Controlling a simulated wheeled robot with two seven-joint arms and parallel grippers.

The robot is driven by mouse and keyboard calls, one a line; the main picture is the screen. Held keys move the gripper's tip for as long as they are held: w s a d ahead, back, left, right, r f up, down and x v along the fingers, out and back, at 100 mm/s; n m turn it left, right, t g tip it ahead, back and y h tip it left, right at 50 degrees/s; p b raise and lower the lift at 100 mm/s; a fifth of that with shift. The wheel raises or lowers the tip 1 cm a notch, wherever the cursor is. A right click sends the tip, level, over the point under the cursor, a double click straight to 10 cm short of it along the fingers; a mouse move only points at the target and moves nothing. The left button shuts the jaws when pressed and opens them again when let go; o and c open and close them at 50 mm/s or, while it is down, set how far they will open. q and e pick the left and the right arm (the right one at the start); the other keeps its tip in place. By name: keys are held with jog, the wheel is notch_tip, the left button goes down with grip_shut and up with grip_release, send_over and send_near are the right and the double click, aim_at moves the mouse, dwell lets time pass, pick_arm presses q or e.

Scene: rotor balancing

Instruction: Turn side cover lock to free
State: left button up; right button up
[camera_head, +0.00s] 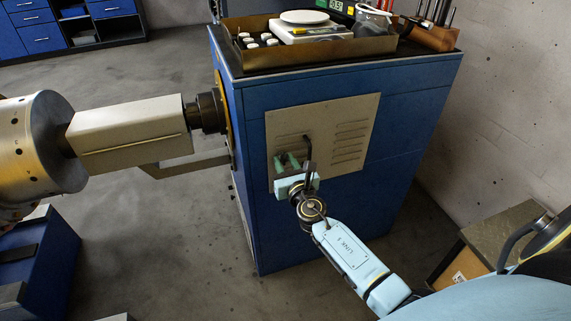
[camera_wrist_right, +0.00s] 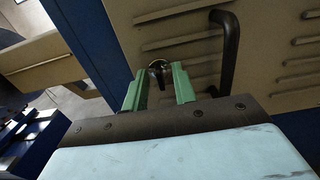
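The side cover (camera_head: 345,125) is a beige louvred panel on the blue cabinet; it also fills the upper part of the right wrist view (camera_wrist_right: 185,45). The side cover lock (camera_wrist_right: 158,67) is a small dark round fitting on the panel in the right wrist view. My right gripper (camera_head: 286,160) is in front of the cover, with its green fingers pointing at it. In the right wrist view the fingers (camera_wrist_right: 158,85) are apart, with the lock showing in the gap near their tips. I cannot tell whether they touch it. My left gripper is not in view.
A dark bar handle (camera_wrist_right: 229,50) stands out from the cover just right of my right fingers. A tray (camera_head: 300,58) with a scale and white pieces sits on the cabinet top. A beige machine arm (camera_head: 130,132) reaches the cabinet's left side.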

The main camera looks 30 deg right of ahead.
grip_shut()
